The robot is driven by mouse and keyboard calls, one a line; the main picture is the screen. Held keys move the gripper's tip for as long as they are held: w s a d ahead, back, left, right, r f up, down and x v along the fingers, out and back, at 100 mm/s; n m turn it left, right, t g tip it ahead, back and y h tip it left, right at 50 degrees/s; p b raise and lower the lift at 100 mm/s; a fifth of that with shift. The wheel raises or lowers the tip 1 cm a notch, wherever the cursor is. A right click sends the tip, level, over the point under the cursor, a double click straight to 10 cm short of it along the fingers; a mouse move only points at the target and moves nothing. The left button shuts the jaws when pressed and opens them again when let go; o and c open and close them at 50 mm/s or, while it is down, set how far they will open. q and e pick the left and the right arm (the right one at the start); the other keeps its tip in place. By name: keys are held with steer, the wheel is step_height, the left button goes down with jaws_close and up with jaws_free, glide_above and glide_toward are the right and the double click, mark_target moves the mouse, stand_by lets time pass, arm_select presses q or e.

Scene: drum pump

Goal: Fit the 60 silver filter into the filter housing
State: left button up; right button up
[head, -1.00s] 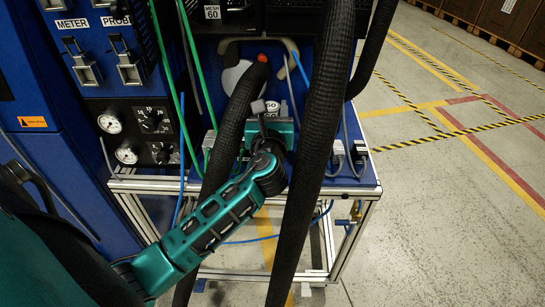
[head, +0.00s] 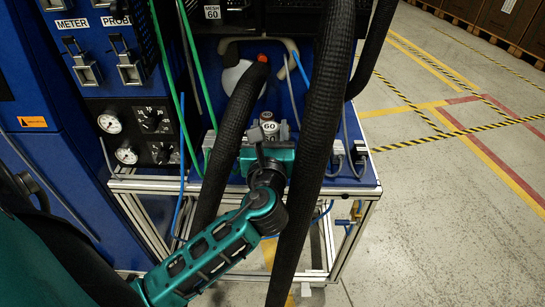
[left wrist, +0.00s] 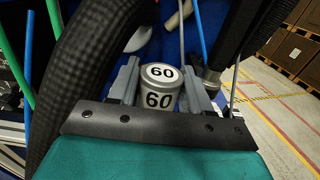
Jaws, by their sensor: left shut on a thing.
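The silver filter (head: 269,124) is a short metal cylinder with "60" printed on it. My left gripper (head: 268,140) is shut on it in front of the blue panel, between two thick black hoses. In the left wrist view the filter (left wrist: 160,88) sits upright between the two grey fingers, with "60" on its top and side. I cannot make out the filter housing for certain in either view. My right gripper is not in view.
A black hose (head: 232,128) stands close left of the gripper, and another (head: 322,120) close right. Thin green and blue lines hang nearby. Gauges (head: 110,122) are on the left panel. The floor at right is clear.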

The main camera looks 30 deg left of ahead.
arm_select(q)
steer(key=shift+v, duration=2.4)
